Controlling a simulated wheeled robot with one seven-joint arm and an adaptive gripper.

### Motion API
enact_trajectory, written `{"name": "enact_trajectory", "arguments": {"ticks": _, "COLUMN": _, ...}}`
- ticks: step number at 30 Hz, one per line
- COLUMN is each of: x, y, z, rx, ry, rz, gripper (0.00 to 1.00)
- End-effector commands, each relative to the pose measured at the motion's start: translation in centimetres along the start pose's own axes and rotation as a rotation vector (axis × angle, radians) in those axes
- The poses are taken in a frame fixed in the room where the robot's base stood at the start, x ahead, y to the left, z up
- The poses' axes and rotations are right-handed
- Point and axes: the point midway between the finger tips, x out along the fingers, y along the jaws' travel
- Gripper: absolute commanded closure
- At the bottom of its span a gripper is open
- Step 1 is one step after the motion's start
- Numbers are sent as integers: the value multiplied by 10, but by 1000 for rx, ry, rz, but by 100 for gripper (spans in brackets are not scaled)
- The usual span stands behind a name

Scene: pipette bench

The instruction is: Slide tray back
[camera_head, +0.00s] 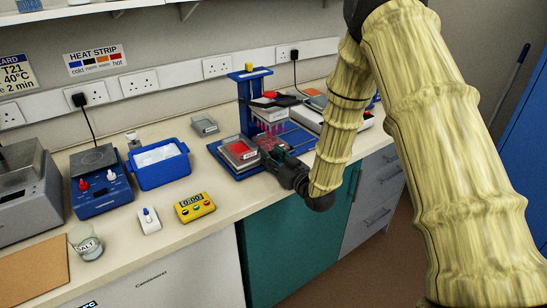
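A blue pipette stand (246,103) rises from a flat blue base (293,136) on the bench, with red-tipped parts hanging under its head. My gripper (268,148) is low over the base, close to the tray's right side. Whether it touches the tray, and how far its fingers are apart, I cannot tell at this size. My wrist and forearm hide part of the base's right front.
On the left stand a blue tub (158,164), a blue hotplate unit (100,183), a yellow timer (195,207), a white switch (148,220) and a salt jar (85,243). A small grey box (205,126) lies behind. More equipment stands right, partly behind my arm. The bench front is fairly clear.

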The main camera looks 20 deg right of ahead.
Motion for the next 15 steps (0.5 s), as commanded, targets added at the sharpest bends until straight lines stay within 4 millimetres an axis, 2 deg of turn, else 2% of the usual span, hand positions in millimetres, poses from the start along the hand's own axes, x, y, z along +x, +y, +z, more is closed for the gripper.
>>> {"name": "enact_trajectory", "arguments": {"ticks": 1, "x": 0, "y": 0, "z": 0, "rx": 0, "ry": 0, "rz": 0, "gripper": 77}}
{"name": "enact_trajectory", "arguments": {"ticks": 5, "x": 0, "y": 0, "z": 0, "rx": 0, "ry": 0, "rz": 0, "gripper": 100}}
{"name": "enact_trajectory", "arguments": {"ticks": 11, "x": 0, "y": 1, "z": 0, "rx": 0, "ry": 0, "rz": 1, "gripper": 100}}
{"name": "enact_trajectory", "arguments": {"ticks": 15, "x": 0, "y": 18, "z": 0, "rx": -1, "ry": 3, "rz": 4, "gripper": 100}}
